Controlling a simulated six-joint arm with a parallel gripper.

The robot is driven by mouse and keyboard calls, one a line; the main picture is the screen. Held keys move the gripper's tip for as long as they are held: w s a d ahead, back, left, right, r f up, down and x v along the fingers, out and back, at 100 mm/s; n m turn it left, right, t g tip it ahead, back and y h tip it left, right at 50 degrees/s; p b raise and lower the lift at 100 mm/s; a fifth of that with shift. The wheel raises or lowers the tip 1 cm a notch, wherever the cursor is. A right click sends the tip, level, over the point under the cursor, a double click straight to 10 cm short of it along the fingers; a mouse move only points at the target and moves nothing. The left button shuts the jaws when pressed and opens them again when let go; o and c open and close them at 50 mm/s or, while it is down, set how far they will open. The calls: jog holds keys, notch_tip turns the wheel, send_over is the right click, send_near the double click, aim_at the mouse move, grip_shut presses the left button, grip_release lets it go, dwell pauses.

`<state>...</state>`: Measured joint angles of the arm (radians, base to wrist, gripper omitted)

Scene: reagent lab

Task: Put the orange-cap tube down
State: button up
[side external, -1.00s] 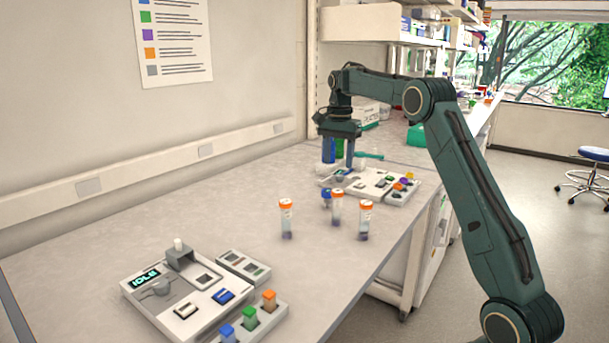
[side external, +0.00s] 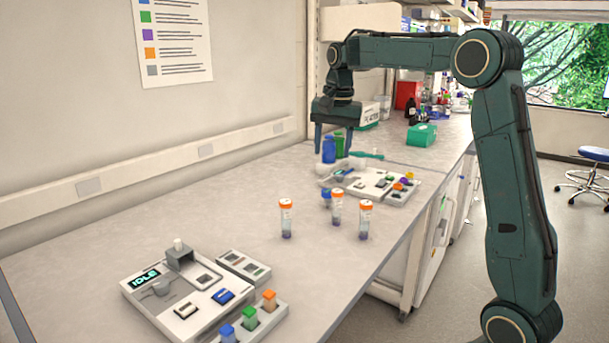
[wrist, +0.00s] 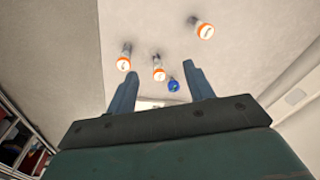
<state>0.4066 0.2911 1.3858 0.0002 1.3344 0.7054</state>
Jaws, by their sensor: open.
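Three orange-cap tubes stand upright on the bench in the side view: one at the left (side external: 286,219), one in the middle (side external: 337,208) and one at the right (side external: 365,220). In the wrist view their caps show from above, at the left (wrist: 124,63), the middle (wrist: 159,73) and the upper right (wrist: 205,30). A blue-cap tube (side external: 326,198) stands just behind the middle one; its cap also shows in the wrist view (wrist: 173,85). My gripper (side external: 334,152) is open and empty, raised above the bench behind the tubes, with its fingers pointing down and touching none of them.
A white station with coloured blocks (side external: 372,186) lies behind the tubes. Blue (side external: 328,150) and green bottles stand near my gripper. A device reading IDLE (side external: 145,279) and a rack of coloured-cap tubes (side external: 271,319) are at the front. Bench left of the tubes is clear.

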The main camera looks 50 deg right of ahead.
jog(key=s+a+r+n+t, duration=0.25)
jog(key=s+a+n, duration=0.45)
jog(key=s+a, duration=0.6)
jog(key=s+a+f+n+t, duration=0.1)
jog(key=s+a+f+n, duration=0.1)
jog(key=s, duration=0.4)
jog(key=s+a+f+n+t, duration=0.1)
jog(key=s+a+f+n, duration=0.2)
jog(key=s+f, duration=0.3)
jog(key=shift+s+a+n+y, duration=0.3)
jog(key=shift+s+a+n, duration=0.05)
jog(key=shift+n, duration=0.05)
jog(key=shift+o, duration=0.6)
jog(key=shift+w, duration=0.15)
